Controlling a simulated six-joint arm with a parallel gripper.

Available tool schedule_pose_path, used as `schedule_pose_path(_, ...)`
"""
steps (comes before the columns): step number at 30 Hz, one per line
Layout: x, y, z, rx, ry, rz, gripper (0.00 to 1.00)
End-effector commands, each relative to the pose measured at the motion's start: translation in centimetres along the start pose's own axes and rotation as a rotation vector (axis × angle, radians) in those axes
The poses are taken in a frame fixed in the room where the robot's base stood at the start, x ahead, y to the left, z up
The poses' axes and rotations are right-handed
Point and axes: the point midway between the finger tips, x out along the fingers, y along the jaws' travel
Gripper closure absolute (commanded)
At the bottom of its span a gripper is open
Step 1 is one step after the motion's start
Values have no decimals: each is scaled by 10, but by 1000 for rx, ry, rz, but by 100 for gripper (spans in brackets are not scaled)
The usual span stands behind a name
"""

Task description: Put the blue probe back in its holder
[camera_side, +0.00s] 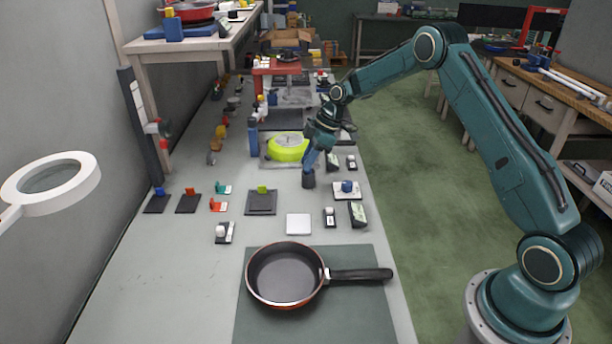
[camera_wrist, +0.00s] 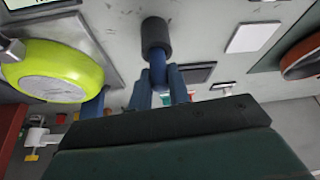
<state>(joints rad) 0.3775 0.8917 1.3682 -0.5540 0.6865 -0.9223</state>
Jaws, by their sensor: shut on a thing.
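My gripper (camera_side: 310,166) points down over the table and is shut on the blue probe (camera_wrist: 157,74). The probe shows in the wrist view between the two blue fingers. A short dark grey cylinder (camera_side: 308,181) sits at the probe's lower end, and it also shows in the wrist view (camera_wrist: 156,35). I cannot tell whether this cylinder is the holder or part of the probe, nor whether it touches the table. My fingers hide much of the probe in the side view.
A blue upright cylinder (camera_side: 253,138) stands farther left. A white square plate (camera_side: 299,224), a pan (camera_side: 285,276) and several small switches are nearer the camera. The front left table is clear.

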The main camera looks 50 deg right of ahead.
Motion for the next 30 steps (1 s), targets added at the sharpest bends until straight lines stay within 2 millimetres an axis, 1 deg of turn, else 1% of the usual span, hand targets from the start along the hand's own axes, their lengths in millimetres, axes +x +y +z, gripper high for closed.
schedule_pose_path(15,9,0,4,1,-1,-1,100)
schedule_pose_path(16,8,0,4,0,-1,-1,78)
schedule_pose_path(19,8,0,4,0,0,-1,58)
schedule_pose_path(20,8,0,4,0,0,-1,56)
schedule_pose_path(30,7,0,4,0,0,0,56)
